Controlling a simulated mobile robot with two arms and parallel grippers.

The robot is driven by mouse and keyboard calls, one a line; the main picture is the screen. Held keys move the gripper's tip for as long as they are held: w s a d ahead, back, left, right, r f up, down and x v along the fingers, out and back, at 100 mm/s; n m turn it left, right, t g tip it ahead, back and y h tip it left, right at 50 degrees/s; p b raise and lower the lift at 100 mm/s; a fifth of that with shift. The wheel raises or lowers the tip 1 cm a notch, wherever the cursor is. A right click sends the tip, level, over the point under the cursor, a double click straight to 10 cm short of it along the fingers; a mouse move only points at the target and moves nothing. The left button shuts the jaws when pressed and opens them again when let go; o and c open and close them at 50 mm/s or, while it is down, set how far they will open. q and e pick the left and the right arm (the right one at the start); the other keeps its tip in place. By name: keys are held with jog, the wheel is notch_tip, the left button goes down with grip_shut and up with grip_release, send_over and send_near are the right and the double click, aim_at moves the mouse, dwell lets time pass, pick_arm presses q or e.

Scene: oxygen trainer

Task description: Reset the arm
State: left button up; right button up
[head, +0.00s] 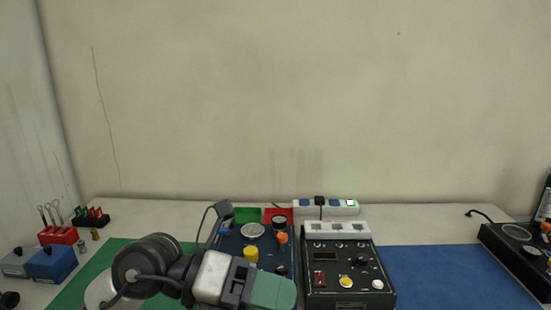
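My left arm comes in at the bottom left, with dark round joints and a pale and grey-green end part. My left gripper (262,288) appears to be at this end, over the front of the dark blue panel (232,241). Its fingers cannot be made out, so I cannot tell whether it is open or holds anything. My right arm and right gripper are not in view.
A black control box (333,262) stands right of my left arm, beside an empty blue mat (450,275). A green mat (75,291), a red rack (58,236) and a blue box (52,264) are at left. A white power strip (345,207) lies behind.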

pick_arm(q)
notch_tip(320, 180, up, 5)
jog(key=a+n+t+h, duration=0.2)
jog(key=n+t+h, duration=0.3)
jog(key=n+h, duration=0.35)
jog(key=w+a+f+n+t+y, duration=0.2)
jog(key=w+a+n+t+y, duration=0.35)
jog(key=n+t, duration=0.85)
jog(key=a+f+n+y, duration=0.5)
jog(key=f+n+y, duration=0.3)
jog(key=f+y, duration=0.15)
jog(key=a+f+n+y, duration=0.6)
jog(key=f+n+y, duration=0.3)
jog(key=f, duration=0.1)
jog(key=s+a+f+n+g, duration=0.1)
jog(key=s+a+f+g, duration=0.1)
jog(key=s+f+g, duration=1.45)
jog(key=s+f+t, duration=0.1)
jog(key=s+f, duration=0.1)
jog(key=f, duration=1.2)
jog(key=s+f, duration=0.2)
jog(key=f, duration=1.2)
jog(key=s+a+f+b, duration=0.1)
jog(key=s+a+f, duration=0.1)
jog(key=s+f, duration=1.3)
jog(key=shift+s+a+f+g, duration=0.3)
jog(key=shift+s+f+g, duration=0.1)
jog(key=shift+s+g, duration=0.1)
